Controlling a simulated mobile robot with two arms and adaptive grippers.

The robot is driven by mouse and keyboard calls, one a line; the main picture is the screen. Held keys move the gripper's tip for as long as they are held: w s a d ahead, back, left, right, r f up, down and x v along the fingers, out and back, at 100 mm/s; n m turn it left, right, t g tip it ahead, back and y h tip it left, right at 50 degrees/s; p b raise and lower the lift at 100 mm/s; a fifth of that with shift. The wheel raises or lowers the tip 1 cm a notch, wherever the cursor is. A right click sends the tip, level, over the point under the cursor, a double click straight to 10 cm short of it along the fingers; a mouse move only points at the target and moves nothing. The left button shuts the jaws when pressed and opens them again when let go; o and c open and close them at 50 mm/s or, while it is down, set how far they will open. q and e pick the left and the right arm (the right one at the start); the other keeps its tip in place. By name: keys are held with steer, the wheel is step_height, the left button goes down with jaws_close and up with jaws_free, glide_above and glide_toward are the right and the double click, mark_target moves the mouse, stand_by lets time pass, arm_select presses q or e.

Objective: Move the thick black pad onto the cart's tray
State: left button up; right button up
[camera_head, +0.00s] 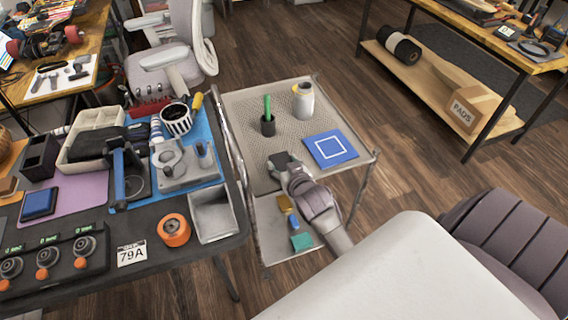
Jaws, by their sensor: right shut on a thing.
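The cart (238,118) stands right of the workbench, with a perforated tray on top. My right gripper (284,164) reaches over the front middle of this tray from the lower right. It is shut on a small dark thing, which looks like the thick black pad (277,158); the gripper hides most of it. The pad is at or just above the tray surface; I cannot tell if it touches. My left gripper is not in view.
The crowded workbench (140,222) stands close on the left.

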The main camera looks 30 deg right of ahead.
steer(key=o, duration=1.4)
steer(key=shift+o, duration=0.2)
